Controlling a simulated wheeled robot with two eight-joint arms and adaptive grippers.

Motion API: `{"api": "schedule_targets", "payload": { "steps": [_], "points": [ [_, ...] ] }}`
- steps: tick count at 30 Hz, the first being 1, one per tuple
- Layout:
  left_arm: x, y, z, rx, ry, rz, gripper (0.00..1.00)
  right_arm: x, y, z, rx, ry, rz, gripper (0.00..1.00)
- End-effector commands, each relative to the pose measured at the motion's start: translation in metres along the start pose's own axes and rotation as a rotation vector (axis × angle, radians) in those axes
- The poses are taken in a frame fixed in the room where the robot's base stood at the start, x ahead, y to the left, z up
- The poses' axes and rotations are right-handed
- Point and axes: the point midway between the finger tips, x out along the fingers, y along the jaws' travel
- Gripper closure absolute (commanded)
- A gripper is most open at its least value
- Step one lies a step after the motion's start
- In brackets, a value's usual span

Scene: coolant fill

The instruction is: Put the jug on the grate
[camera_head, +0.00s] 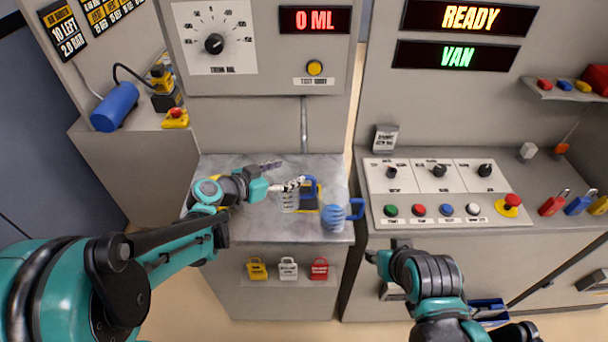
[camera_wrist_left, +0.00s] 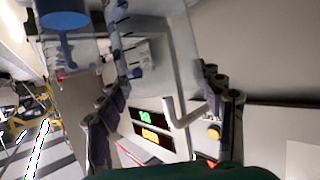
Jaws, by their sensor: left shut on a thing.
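A clear jug (camera_head: 289,201) with markings on its wall and a blue handle stands out over the grey bench top. My left gripper (camera_head: 291,186) is shut on it near its upper part. In the left wrist view the clear jug (camera_wrist_left: 165,55) fills the space between the two fingers. A dark plate with yellow edging, seemingly the grate (camera_head: 308,208), shows partly behind the jug; I cannot tell whether the jug touches it. My right gripper (camera_head: 373,257) hangs in front of the right-hand console, away from the jug; its fingers are too small to read.
A second vessel with blue contents and a blue handle (camera_head: 335,217) stands close to the right of the jug. The upper panel (camera_head: 315,20) reads 0 ML. A console with knobs and buttons (camera_head: 435,190) is on the right. The bench top's left part (camera_head: 220,168) is mostly free.

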Motion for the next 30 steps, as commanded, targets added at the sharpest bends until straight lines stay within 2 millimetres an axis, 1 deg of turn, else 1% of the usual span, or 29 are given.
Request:
{"api": "schedule_targets", "payload": {
  "steps": [1, 3, 6, 13, 15, 18, 21, 30],
  "points": [
    [0.014, 0.002, -0.003, 0.002, 0.000, 0.004, 0.79, 0.004, 0.000, 0.003, 0.000, 0.000, 0.000, 0.60],
    [0.029, 0.001, -0.010, 0.001, 0.001, 0.003, 0.79, 0.006, 0.000, 0.005, 0.000, 0.000, 0.000, 0.60],
    [0.043, 0.001, -0.017, 0.001, 0.000, 0.001, 0.79, 0.009, 0.000, 0.006, 0.000, 0.000, 0.000, 0.60],
    [0.059, 0.000, -0.024, -0.001, 0.000, 0.000, 0.79, 0.011, 0.000, 0.008, 0.000, 0.000, 0.000, 0.60],
    [0.068, 0.001, -0.027, 0.000, 0.001, 0.001, 0.79, 0.013, 0.000, 0.009, 0.000, 0.000, 0.000, 0.60],
    [0.075, 0.000, -0.006, -0.001, 0.001, -0.002, 0.79, 0.024, 0.000, 0.017, 0.000, 0.000, 0.000, 0.60],
    [0.079, 0.000, 0.006, -0.001, 0.001, -0.002, 0.79, 0.029, 0.000, 0.021, 0.000, 0.000, 0.000, 0.60],
    [0.079, 0.000, 0.006, -0.001, 0.000, -0.001, 0.79, 0.028, 0.000, 0.020, 0.000, 0.000, 0.000, 0.60]
  ]
}}
